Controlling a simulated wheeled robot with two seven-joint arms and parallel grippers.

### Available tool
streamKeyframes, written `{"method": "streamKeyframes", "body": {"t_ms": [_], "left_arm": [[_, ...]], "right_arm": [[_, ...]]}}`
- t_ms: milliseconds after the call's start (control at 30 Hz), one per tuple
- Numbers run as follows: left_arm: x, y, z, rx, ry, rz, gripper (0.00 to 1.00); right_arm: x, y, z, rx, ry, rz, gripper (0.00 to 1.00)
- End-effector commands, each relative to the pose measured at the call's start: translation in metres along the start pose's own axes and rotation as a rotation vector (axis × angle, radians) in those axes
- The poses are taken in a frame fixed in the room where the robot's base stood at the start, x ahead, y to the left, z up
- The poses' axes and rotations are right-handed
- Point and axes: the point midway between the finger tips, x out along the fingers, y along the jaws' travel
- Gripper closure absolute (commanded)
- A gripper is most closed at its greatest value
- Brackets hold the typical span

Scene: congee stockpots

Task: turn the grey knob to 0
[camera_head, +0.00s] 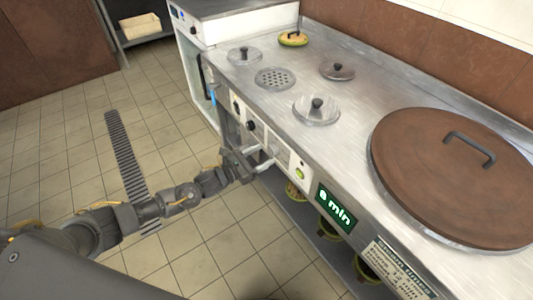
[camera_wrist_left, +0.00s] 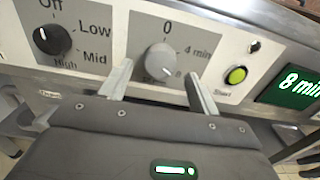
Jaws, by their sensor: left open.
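The grey knob (camera_wrist_left: 161,62) is on the white front panel, under a printed 0 and beside the marks 4 min and 8. Its white pointer line points down and right, toward the 8. My left gripper (camera_wrist_left: 160,70) is open, with one finger on each side of the knob. I cannot tell whether either finger touches it. In the head view my left gripper (camera_head: 262,156) is at the panel and largely hides the grey knob. My right gripper is not in view.
A black knob (camera_wrist_left: 52,40) with Off, Low, Mid and High marks is left of the grey knob. A green start button (camera_wrist_left: 236,76) and a display (camera_head: 336,208) reading 8 min are to the right. A large brown lid (camera_head: 440,180) covers the counter's right part.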

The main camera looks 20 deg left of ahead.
Motion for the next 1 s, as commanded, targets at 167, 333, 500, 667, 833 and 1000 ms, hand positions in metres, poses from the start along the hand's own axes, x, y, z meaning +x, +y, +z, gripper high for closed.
{"method": "streamKeyframes", "body": {"t_ms": [167, 333, 500, 667, 833, 1000], "left_arm": [[0.019, 0.001, 0.000, 0.000, 0.000, 0.001, 0.38], [0.025, 0.000, 0.000, 0.000, 0.000, 0.001, 0.38], [0.025, 0.000, 0.000, 0.000, 0.000, 0.001, 0.38], [0.025, 0.000, 0.000, 0.000, 0.000, 0.001, 0.54], [0.025, 0.000, 0.000, 0.000, 0.000, 0.001, 0.76], [0.025, 0.000, 0.000, -0.004, 0.000, 0.001, 0.82]], "right_arm": [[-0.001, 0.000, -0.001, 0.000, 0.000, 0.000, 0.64], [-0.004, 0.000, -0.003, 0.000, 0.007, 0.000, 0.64], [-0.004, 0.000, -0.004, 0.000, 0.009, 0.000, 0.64], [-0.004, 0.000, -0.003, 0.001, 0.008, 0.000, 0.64], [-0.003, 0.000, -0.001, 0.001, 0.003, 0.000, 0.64], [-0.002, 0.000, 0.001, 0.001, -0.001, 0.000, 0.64]]}}
